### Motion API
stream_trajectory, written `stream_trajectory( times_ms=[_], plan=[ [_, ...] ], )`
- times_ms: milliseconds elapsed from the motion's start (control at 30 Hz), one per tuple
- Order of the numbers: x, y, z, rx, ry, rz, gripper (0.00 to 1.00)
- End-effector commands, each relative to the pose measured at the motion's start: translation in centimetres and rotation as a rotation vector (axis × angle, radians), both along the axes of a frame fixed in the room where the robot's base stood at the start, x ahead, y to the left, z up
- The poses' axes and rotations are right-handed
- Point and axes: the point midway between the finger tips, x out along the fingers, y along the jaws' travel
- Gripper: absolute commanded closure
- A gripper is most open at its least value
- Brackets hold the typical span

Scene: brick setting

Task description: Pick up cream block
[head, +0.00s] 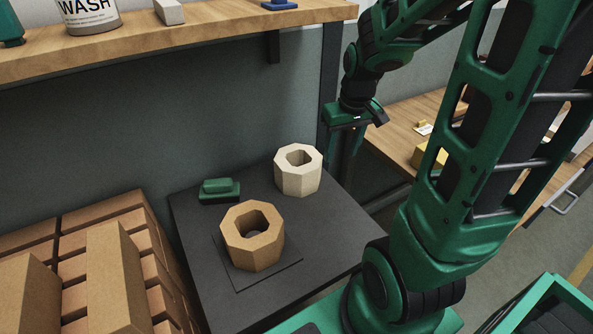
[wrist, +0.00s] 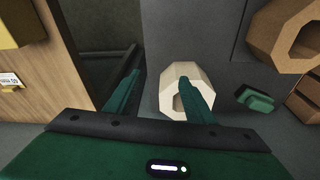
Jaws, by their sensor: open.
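The cream block (head: 298,179) is an upright octagonal ring with a hole through its middle, standing near the back corner of the dark table (head: 327,246). In the wrist view the cream block (wrist: 172,101) lies behind my right finger, which hides part of its hole. My gripper (wrist: 163,84) is open and empty, with one finger over the block and the other off its left side. In the head view my gripper (head: 352,135) is above and to the right of the block, apart from it.
A tan octagonal ring (head: 252,249) stands in front of the cream block on a thin dark plate. A small green object (head: 219,191) lies to the left. A wooden shelf (head: 200,40) overhangs behind. Brown boxes (head: 112,250) are stacked at left; a wooden bench (head: 405,115) is at right.

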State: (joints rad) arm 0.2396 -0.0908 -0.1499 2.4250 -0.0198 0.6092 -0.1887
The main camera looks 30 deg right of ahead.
Motion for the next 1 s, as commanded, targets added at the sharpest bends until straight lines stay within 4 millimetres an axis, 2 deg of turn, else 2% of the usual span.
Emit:
stream_trajectory(
  times_ms=[33, 100, 200, 300, 467, 800, 1000],
  plan=[
    [1.9, 0.0, -1.2, 0.001, -0.011, 0.035, 0.51],
    [4.2, 0.2, -2.3, -0.001, -0.038, 0.081, 0.51],
    [6.8, 0.5, -3.7, 0.000, -0.072, 0.130, 0.51],
    [8.5, 0.8, -4.6, 0.001, -0.096, 0.161, 0.51],
    [9.7, 1.0, -5.6, 0.002, -0.112, 0.185, 0.51],
    [11.0, 1.1, -9.6, 0.003, -0.112, 0.187, 0.51],
    [11.4, 1.1, -10.6, 0.002, -0.114, 0.187, 0.51]
  ],
)
